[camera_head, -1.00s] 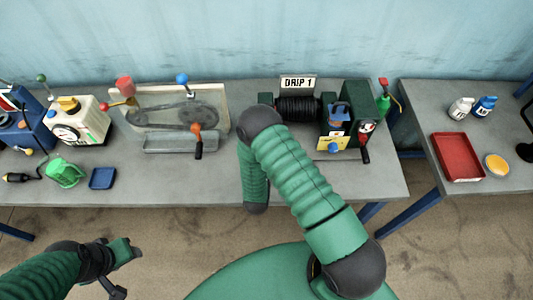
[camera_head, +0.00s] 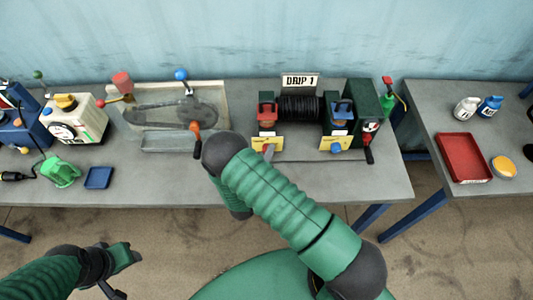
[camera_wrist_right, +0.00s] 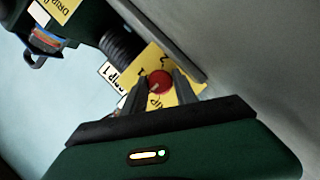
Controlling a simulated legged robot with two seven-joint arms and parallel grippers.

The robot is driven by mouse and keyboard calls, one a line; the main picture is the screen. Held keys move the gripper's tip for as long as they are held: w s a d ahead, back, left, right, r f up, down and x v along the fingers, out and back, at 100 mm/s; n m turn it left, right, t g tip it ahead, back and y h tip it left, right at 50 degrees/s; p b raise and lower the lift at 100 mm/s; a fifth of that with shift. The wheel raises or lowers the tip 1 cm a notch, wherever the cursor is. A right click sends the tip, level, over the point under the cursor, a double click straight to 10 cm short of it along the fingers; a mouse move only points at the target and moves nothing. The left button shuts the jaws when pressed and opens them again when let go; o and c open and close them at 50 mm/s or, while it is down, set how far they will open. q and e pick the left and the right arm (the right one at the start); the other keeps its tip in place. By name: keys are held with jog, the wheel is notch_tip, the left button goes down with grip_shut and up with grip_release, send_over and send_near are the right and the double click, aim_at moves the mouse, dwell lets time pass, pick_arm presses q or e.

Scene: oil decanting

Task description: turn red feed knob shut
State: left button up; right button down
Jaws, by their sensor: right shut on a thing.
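The red feed knob (camera_wrist_right: 160,82) sits on a yellow plate (camera_wrist_right: 185,66) and shows between the two dark fingers of my right gripper (camera_wrist_right: 159,92) in the right wrist view. The gripper is shut on it. In the head view the fingertips reach the left yellow plate (camera_head: 259,143) from below, and much of the hand is hidden behind my arm. A second yellow plate with a blue knob (camera_head: 336,147) is to its right. My left gripper (camera_head: 124,262) hangs at the lower left, away from the bench; its jaws cannot be made out.
A DRIP 1 sign (camera_head: 300,80) stands behind a black ribbed roller (camera_head: 300,106). A black-handled crank (camera_head: 369,152) is at the right end of the machine. A clear tank (camera_head: 215,92) with an orange-knobbed lever (camera_head: 195,130) stands to the left. A red tray (camera_head: 462,158) is on the right bench.

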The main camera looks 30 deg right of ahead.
jog(key=shift+a+f, duration=0.1)
jog(key=shift+f, duration=0.05)
jog(key=c, duration=1)
grip_release()
jog(key=shift+a, duration=0.1)
jog(key=shift+o, duration=0.2)
